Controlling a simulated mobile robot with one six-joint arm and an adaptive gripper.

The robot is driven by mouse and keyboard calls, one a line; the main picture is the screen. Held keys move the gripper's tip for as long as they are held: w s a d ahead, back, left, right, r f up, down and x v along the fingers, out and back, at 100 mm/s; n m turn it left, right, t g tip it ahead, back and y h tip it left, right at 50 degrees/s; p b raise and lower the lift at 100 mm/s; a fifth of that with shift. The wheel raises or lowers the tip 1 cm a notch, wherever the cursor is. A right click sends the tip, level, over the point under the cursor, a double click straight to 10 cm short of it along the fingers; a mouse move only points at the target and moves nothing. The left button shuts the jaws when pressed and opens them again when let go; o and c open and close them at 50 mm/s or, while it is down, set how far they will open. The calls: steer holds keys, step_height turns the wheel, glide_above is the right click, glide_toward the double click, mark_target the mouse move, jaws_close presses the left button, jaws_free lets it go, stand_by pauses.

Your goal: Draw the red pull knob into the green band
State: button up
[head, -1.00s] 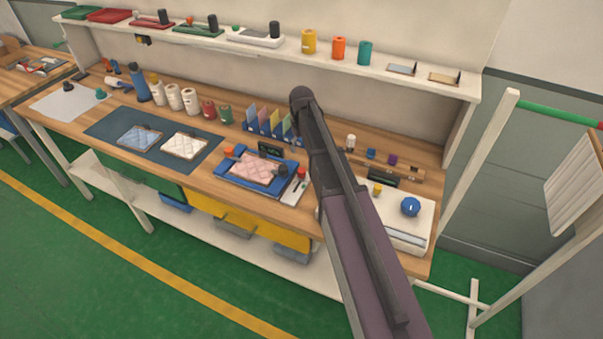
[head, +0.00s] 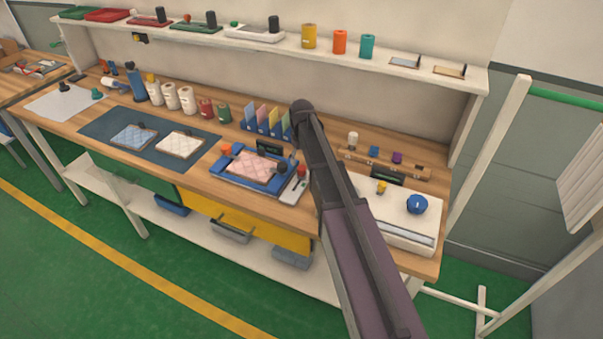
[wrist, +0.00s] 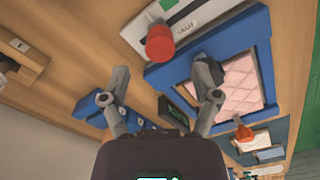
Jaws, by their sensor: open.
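The red pull knob (wrist: 159,43) stands on a white plate (wrist: 196,12) in the wrist view. A green band (wrist: 168,5) shows on that plate near the picture's top edge, with the knob below it and outside it. In the head view the red knob (head: 301,171) is on the white plate (head: 292,189) to the right of the blue tray. My gripper (wrist: 163,77) is open and empty, its fingers spread, with the knob ahead of the gap and apart from them. In the head view my arm hides the gripper.
The blue tray (head: 230,180) holds a pink quilted pad (head: 252,165) and has an orange knob (head: 226,148). Blue dividers (head: 266,120) stand behind it. A white device with a blue dial (head: 417,204) is at right. The bench front edge is nearby.

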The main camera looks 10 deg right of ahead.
mark_target(302, 167)
steer(key=shift+f+b, duration=2.1)
steer(key=shift+f, duration=0.3)
